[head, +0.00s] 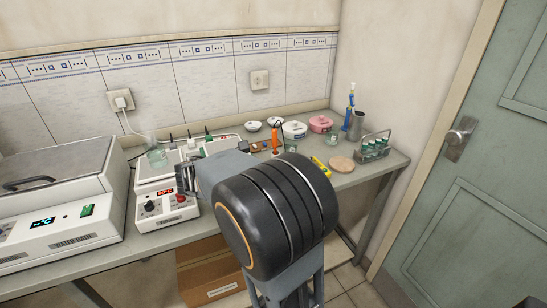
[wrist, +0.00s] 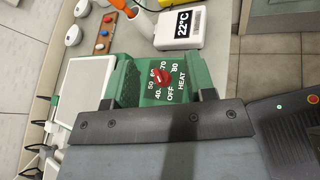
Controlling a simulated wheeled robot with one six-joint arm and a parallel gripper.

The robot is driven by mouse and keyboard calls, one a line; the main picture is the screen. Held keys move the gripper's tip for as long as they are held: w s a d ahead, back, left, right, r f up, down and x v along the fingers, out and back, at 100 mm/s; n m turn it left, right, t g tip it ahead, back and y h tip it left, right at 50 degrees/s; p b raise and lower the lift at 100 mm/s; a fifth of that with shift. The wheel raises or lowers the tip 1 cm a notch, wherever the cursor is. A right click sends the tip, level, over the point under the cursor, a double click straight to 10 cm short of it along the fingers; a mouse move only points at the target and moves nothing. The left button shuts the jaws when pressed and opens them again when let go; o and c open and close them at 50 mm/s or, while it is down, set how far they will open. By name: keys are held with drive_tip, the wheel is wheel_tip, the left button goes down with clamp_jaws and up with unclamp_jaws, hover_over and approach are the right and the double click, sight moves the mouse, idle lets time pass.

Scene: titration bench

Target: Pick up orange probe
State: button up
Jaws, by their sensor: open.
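The orange probe (head: 276,138) stands roughly upright toward the back of the bench in the head view, beyond my arm. In the wrist view only part of the orange probe (wrist: 119,4) shows, at the top edge, with a dark end below it. My gripper (head: 186,179) is open and empty in the head view, in front of the white instrument and well to the left of the probe. The arm hides part of the bench near it. In the wrist view my gripper's dark body crosses the lower half, over a green heater (wrist: 150,75) with a red knob.
A white box showing 22°C (wrist: 181,25) is beside the probe. A strip with coloured buttons (wrist: 104,32) lies nearby. A large white bath (head: 62,215) fills the left.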

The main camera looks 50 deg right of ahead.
sight(273, 139)
drive_tip(key=w+d+n+h, duration=0.1)
drive_tip(key=w+d+n+h+b, duration=0.1)
drive_tip(key=w+n, duration=0.1)
drive_tip(key=w+d+n+t+h+b, duration=0.1)
drive_tip(key=w+d+n+h, duration=0.1)
drive_tip(key=shift+w+f, duration=0.1)
drive_tip(key=shift+f, duration=0.1)
drive_tip(key=shift+t, duration=0.3)
drive_tip(key=shift+w+d+r, duration=0.1)
drive_tip(key=shift+w+d, duration=0.05)
drive_tip(key=shift+d, duration=2.05)
drive_tip(key=shift+w+d+r, duration=0.1)
drive_tip(key=shift+d, duration=2.1)
drive_tip(key=shift+w+d, duration=0.15)
drive_tip(key=shift+d, duration=2.05)
drive_tip(key=c, duration=0.9)
